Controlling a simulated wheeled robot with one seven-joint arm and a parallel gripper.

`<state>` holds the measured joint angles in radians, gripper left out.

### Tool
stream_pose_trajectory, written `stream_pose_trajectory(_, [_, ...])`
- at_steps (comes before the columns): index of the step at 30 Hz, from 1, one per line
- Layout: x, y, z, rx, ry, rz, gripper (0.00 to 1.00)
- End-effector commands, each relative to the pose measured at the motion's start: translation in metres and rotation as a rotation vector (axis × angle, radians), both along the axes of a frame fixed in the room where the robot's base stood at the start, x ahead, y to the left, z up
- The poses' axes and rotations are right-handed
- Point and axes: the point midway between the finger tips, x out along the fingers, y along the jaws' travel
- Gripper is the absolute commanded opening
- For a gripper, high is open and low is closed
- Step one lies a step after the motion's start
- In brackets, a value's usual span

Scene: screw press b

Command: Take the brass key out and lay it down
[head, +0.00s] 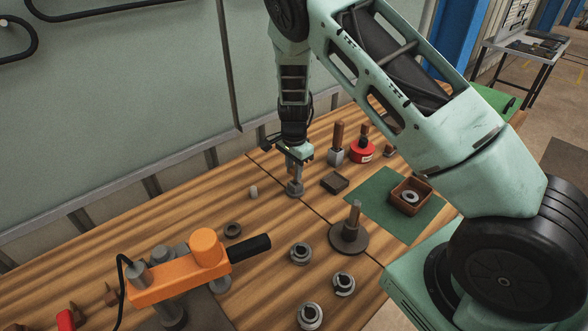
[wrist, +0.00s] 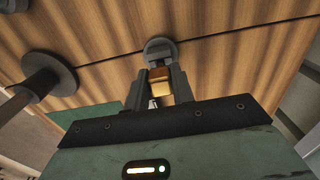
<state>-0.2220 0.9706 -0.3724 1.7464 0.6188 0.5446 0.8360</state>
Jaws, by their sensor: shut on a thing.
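My gripper (head: 296,168) points down at the back of the wooden bench. In the wrist view its two grey fingers (wrist: 160,85) are shut on a brass-coloured piece (wrist: 160,89), which I take to be the brass key; the fingers hide most of it. A small round grey piece (wrist: 160,48) lies just beyond the fingertips. In the head view this grey piece (head: 294,189) is directly under my gripper, close to the bench. I cannot tell whether the brass piece still sits in it.
A dark disc with an upright post (head: 348,238) stands to the right front. Several grey rings (head: 301,253) lie in front. A dark block (head: 335,182), a wooden-handled tool (head: 337,145) and a red tin (head: 362,151) are close right. A brown tray (head: 409,184) sits on a green mat (head: 365,208). An orange press (head: 180,277) is front left.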

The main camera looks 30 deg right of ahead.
Motion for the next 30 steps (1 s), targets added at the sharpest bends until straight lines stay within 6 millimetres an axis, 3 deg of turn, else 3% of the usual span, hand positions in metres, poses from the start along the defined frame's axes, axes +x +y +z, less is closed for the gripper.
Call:
stream_pose_trajectory(7, [0.000,0.000,0.005,0.000,-0.001,0.000,0.00])
stream_pose_trajectory(16, [0.000,0.000,0.027,0.000,-0.001,0.000,0.00])
stream_pose_trajectory(30, [0.000,0.000,0.027,0.000,-0.001,0.000,0.00])
